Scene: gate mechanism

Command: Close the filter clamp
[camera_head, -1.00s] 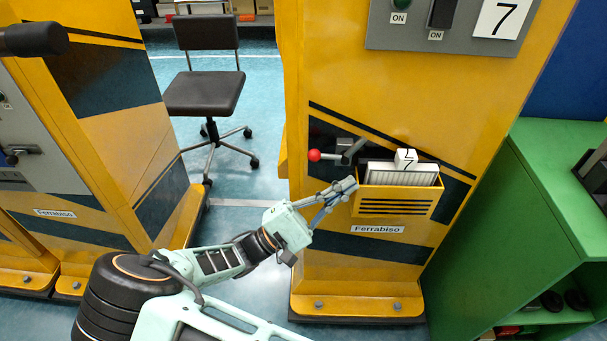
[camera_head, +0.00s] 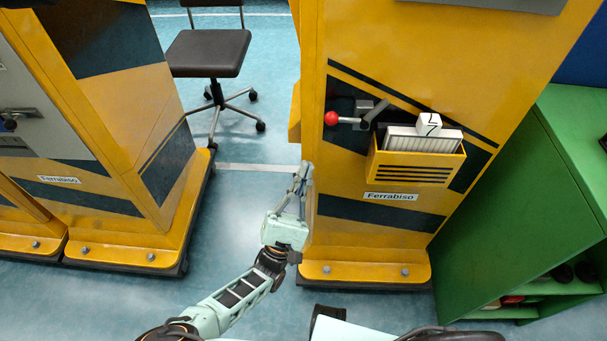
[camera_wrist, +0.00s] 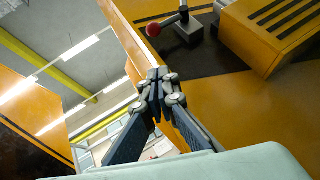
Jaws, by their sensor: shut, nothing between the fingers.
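The filter clamp is a grey lever with a red ball knob (camera_head: 331,118) on the front of the yellow machine. The lever lies roughly level, its knob pointing left and its grey bracket (camera_head: 368,112) to the right. A white-pleated filter (camera_head: 415,141) with a block marked 7 (camera_head: 429,124) stands in the yellow holder (camera_head: 414,172) below and right of the clamp. My gripper (camera_head: 304,168) is shut and empty, below and left of the knob, apart from it.
A second yellow machine (camera_head: 110,130) stands at the left, with a gap of blue floor between. A black chair (camera_head: 208,53) stands behind the gap. A green cabinet (camera_head: 520,200) stands at the right. The machine's foot (camera_head: 365,273) juts out at the bottom.

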